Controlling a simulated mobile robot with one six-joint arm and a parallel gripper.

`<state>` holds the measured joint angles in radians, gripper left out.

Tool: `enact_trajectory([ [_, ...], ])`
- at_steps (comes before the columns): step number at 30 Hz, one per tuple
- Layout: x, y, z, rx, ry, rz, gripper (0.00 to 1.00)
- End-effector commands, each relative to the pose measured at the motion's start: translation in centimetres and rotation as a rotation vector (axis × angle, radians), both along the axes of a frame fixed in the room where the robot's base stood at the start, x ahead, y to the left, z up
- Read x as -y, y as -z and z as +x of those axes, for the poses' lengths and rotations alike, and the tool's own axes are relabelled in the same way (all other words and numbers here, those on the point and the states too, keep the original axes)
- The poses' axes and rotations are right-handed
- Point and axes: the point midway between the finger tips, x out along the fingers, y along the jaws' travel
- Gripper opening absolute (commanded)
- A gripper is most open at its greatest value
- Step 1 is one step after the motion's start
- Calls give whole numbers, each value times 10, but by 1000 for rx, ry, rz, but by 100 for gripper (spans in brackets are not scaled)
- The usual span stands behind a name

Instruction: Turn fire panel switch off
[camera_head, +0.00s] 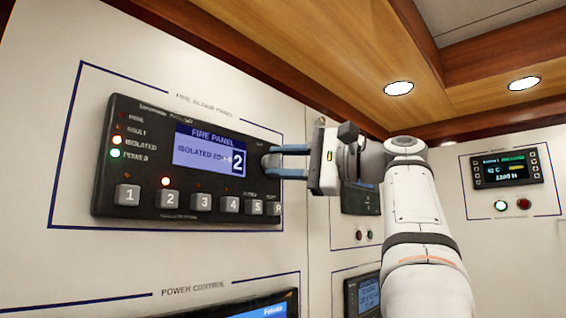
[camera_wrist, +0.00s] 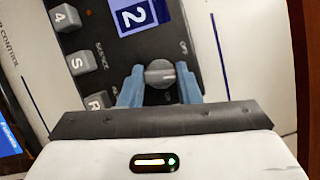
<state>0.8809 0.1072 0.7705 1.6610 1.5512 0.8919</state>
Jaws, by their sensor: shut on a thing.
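The fire panel (camera_head: 150,215) is a black box on the white wall in the head view. Its blue screen (camera_head: 209,150) reads "FIRE PANEL" and "ISOLATED ZONE 2". The isolated and power lamps are lit, as is a lamp above button 2. The grey rotary switch (camera_wrist: 160,73) sits at the panel's right side, with small lettering near it in the wrist view. My gripper (camera_wrist: 161,80) is shut on this switch, one blue finger on each side.
Numbered grey buttons (camera_head: 200,202) run along the panel's bottom, close below my fingers. A power control screen (camera_head: 262,307) is lower down. Other dark panels stand behind my wrist and on the right wall (camera_head: 500,168). A wooden ceiling edge runs above.

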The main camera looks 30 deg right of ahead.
Motion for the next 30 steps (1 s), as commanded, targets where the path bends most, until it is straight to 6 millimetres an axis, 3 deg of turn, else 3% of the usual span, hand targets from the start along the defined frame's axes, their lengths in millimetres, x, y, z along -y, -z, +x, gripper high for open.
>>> enact_trajectory([
  [12, 0, -1, 0, 68, -2, -188, 7],
  [29, 0, -1, 0, 77, 0, -217, 7],
  [30, 0, -1, 0, 77, 0, -217, 32],
])
